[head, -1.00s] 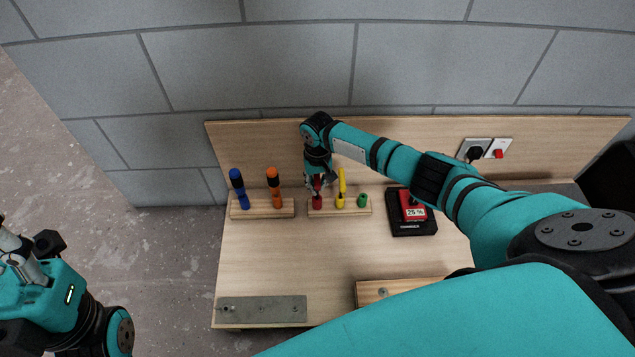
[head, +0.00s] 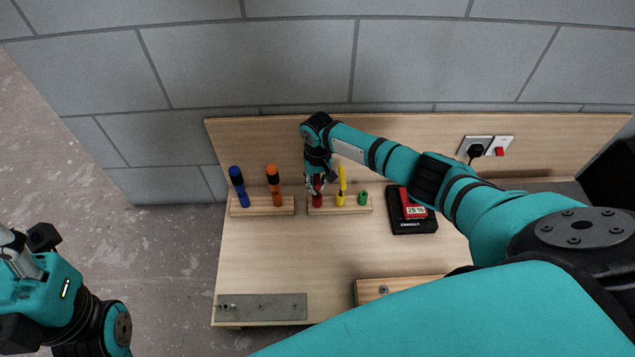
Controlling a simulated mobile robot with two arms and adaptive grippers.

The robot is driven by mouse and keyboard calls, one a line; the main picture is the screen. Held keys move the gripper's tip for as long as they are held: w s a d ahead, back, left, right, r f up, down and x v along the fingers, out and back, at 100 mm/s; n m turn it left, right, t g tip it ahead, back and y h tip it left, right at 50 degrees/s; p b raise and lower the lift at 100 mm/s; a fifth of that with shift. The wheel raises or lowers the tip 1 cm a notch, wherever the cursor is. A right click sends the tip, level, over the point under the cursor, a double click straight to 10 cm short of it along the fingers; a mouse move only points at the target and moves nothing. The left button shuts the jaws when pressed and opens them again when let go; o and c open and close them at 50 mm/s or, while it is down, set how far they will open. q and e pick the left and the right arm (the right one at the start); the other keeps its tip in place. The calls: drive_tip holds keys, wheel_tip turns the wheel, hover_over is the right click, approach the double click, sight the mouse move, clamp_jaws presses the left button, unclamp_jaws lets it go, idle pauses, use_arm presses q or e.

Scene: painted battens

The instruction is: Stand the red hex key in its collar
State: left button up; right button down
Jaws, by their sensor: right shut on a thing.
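My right gripper (head: 316,184) is above the left end of a small wooden batten (head: 347,211) at the back of the bench. It is shut on the red hex key (head: 318,187), which is mostly hidden by the fingers. The red collar (head: 317,202) is directly under the gripper on the batten. The key looks upright and in line with the collar; I cannot tell how deep it sits. My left gripper (head: 22,246) is at the left edge, off the bench, and its jaws are unclear.
A yellow hex key (head: 342,181) stands in its yellow collar close to the right of my gripper, and an empty-looking green collar (head: 363,198) follows. Blue (head: 238,183) and orange (head: 274,182) screwdrivers stand left. A charger (head: 412,222) sits right. The bench middle is clear.

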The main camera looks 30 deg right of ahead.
drive_tip(key=shift+f, duration=0.45)
drive_tip(key=c, duration=1.4)
unclamp_jaws()
drive_tip(key=shift+r, duration=0.15)
